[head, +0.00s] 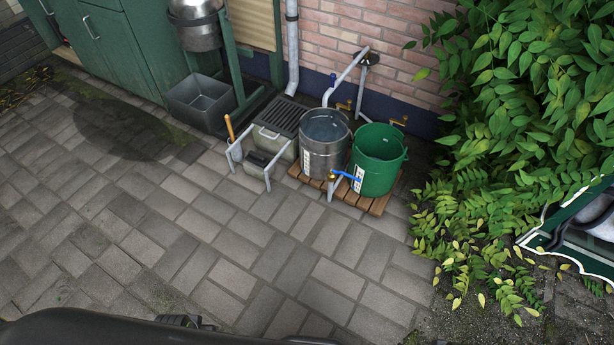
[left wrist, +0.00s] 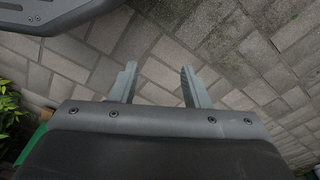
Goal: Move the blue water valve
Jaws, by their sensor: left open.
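The blue water valve (head: 347,175) is a small blue lever on a brass fitting, low in front of the green bucket (head: 377,160) and the metal bucket (head: 325,150). A grey pipe post stands under the fitting. My left gripper (left wrist: 158,85) is open and empty in the left wrist view, with its two fingers apart over bare paving. The valve is not in the left wrist view. My right gripper is in neither view.
The buckets stand on a wooden pallet (head: 374,203) by a brick wall (head: 395,45). A grey bin (head: 201,102) and a grated box (head: 275,138) stand to the left. Leafy vines (head: 520,75) crowd the right. The paving (head: 225,250) in front is clear.

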